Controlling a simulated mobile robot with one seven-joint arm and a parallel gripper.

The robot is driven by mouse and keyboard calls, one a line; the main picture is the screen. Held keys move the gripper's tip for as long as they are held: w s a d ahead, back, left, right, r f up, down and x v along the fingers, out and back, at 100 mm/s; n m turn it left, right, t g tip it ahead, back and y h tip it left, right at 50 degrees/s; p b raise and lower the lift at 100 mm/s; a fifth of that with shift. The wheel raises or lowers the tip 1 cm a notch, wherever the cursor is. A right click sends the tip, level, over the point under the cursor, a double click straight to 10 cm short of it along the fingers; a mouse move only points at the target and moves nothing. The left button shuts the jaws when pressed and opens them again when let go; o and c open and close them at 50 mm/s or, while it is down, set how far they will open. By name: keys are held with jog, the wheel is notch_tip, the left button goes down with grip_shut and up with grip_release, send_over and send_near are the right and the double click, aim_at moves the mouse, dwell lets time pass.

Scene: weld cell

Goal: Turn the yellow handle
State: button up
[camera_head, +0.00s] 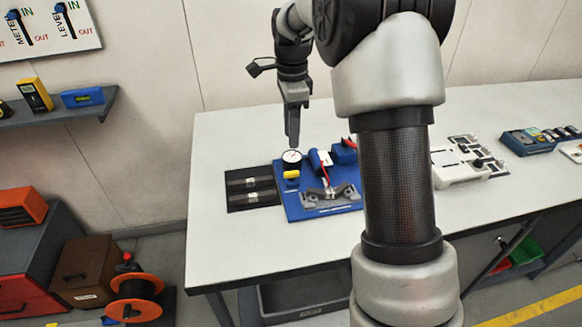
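The small yellow handle (291,174) sits on a blue board (310,212) on the white workbench, just below a round dial gauge (292,157). My gripper (292,138) points down above the gauge and handle. Its fingertips appear just over the gauge in the picture and apart from the handle. The fingers line up in this view, so I cannot tell whether they are open or shut. Nothing shows held between them.
The board also carries a blue cylinder with a red lead (322,164) and a grey bracket (328,195). A black mat (251,187) lies to its left. A white fixture (458,166) stands to the right, beyond my arm. The bench's front left is clear.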

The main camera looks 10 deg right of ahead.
aim_at(291, 172)
notch_tip(291, 172, down, 12)
jog(key=shift+f+b, duration=0.1)
jog(key=shift+b, duration=0.45)
grip_shut()
